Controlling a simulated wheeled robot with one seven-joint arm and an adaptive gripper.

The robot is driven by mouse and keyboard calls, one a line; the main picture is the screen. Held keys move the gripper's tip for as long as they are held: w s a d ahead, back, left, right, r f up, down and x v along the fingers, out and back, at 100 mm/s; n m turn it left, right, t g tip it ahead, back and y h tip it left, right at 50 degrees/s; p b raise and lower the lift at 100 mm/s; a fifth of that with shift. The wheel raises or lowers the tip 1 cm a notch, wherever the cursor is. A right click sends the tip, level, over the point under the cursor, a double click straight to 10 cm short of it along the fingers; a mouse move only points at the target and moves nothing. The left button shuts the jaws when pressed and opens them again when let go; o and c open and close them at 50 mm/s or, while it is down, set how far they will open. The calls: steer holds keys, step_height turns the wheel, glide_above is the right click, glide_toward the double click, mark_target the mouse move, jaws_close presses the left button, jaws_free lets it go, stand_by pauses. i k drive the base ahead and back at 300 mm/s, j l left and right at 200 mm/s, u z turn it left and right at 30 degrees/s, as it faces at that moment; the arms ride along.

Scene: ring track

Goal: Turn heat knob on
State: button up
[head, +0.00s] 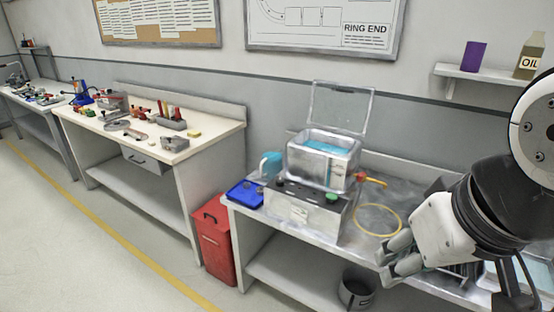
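The metal heating unit (300,212) stands on the right-hand bench, with an open-lidded steel tank (323,160) holding blue liquid on top. Along its upper front edge are small knobs: a dark one (279,181) at the left and a green one (331,198) at the right. Which is the heat knob, and how it is turned, is too small to tell. My gripper (383,268) is at the lower right, to the right of the unit and apart from it. Its two grey fingers are spread with a gap, and nothing shows between them.
A blue tray (243,195) is left of the unit. A red bin (213,245) stands on the floor beside the bench. A shelf (487,76) with an oil bottle (529,58) hangs upper right.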

mark_target(279, 181)
steer(key=i+j, duration=0.3)
steer(key=i, duration=0.2)
steer(key=i+j, duration=0.25)
steer(key=i, duration=0.2)
